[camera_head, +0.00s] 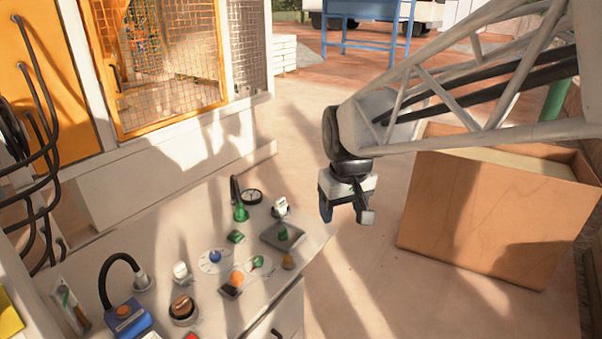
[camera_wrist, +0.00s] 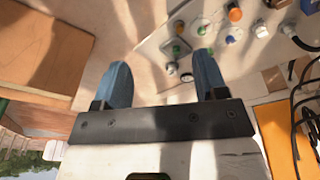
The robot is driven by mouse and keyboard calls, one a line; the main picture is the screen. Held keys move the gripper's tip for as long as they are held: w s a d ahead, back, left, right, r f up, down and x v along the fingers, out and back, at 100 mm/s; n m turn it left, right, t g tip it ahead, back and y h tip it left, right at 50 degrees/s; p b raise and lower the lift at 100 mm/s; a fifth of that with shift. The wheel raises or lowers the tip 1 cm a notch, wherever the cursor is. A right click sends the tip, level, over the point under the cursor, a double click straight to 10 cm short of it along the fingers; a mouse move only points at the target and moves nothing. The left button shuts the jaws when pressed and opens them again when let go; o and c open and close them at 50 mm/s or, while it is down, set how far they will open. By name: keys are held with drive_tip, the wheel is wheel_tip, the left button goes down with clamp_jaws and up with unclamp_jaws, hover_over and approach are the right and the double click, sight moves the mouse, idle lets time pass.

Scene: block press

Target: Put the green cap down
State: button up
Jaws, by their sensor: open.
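My gripper (camera_head: 346,211) hangs open and empty over the floor, to the right of the white bench and above its level. In the wrist view its two blue fingers (camera_wrist: 163,75) stand wide apart with nothing between them. A small round green piece (camera_head: 283,234), which may be the green cap, sits on a grey square plate (camera_head: 270,238) near the bench's right edge. Other small green parts are a block (camera_head: 236,236) and a green fitting (camera_head: 240,212) at the back. I cannot tell for sure which is the cap.
The bench (camera_head: 190,240) also holds an orange knob (camera_head: 237,279), a blue knob (camera_head: 215,256), a brown round part (camera_head: 182,307) and a blue box with a black hose (camera_head: 128,318). A large brown box (camera_head: 490,215) stands at right. Floor between is clear.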

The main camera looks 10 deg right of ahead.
drive_tip(key=s+d+f+m, duration=0.1)
drive_tip(key=s+m, duration=0.1)
drive_tip(key=s, duration=1.5)
drive_tip(key=shift+d+t, duration=0.25)
drive_tip(key=shift+t, duration=0.05)
